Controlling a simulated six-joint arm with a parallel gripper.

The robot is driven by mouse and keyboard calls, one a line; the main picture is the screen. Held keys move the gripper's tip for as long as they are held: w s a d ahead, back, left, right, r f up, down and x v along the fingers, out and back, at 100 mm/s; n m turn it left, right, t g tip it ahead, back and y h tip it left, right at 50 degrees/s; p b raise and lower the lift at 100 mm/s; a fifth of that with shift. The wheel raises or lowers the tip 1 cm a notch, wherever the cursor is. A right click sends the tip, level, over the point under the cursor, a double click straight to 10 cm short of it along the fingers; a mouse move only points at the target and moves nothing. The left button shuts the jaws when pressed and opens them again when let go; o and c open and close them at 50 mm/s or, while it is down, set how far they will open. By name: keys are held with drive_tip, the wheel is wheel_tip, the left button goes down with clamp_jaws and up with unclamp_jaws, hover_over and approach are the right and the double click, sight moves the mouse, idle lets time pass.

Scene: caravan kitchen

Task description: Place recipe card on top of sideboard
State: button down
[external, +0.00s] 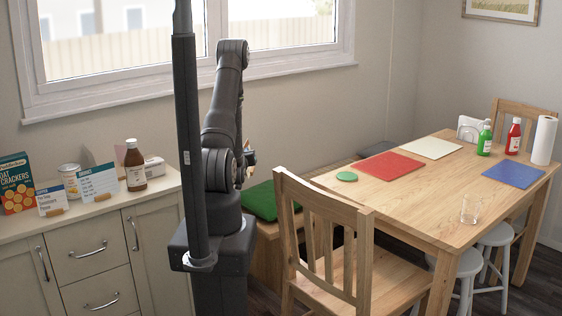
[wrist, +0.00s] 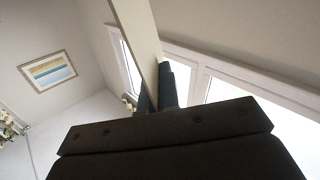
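The sideboard (external: 158,190) stands at the left under the window, its top partly filled. Two printed cards in small wooden holders stand on its front part, a left card (external: 52,200) and a right card (external: 99,182). My gripper is mostly hidden behind my arm in the external view. In the wrist view my gripper (wrist: 157,88) has its dark fingers close together on either side of a pale flat strip (wrist: 137,32). The strip looks like a card seen nearly edge-on. Its printing is not visible, so I cannot be sure it is the recipe card.
On the sideboard stand an oat crackers box (external: 16,184), a jar (external: 70,180) and a brown bottle (external: 134,165). A wooden chair (external: 325,240) and the dining table (external: 420,200) are to the right. Bare sideboard top shows right of the bottle.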

wheel_tip(320, 180, up, 25)
drive_tip(key=s+a+n+g+y, duration=0.1)
drive_tip(key=s+a+n+y, duration=0.15)
drive_tip(key=a, duration=0.85)
drive_tip(key=s+a+n+g+y, duration=0.15)
drive_tip(key=s+a+y, duration=0.25)
drive_tip(key=a, duration=0.7)
drive_tip(key=s+a+n+g+y, duration=0.1)
drive_tip(key=s+a+n+y, duration=0.25)
drive_tip(key=a, duration=0.75)
drive_tip(key=s+a+n+g+y, duration=0.35)
drive_tip(key=s+a, duration=0.55)
drive_tip(key=s, duration=0.6)
drive_tip(key=s+a+n+g+y, duration=0.35)
drive_tip(key=s+a, duration=0.65)
drive_tip(key=s, duration=0.4)
wheel_tip(320, 180, down, 23)
drive_tip(key=shift+w+d+m+g, duration=0.15)
drive_tip(key=shift+w+m+g, duration=0.1)
drive_tip(key=shift+m+g, duration=0.15)
drive_tip(key=shift+f, duration=0.15)
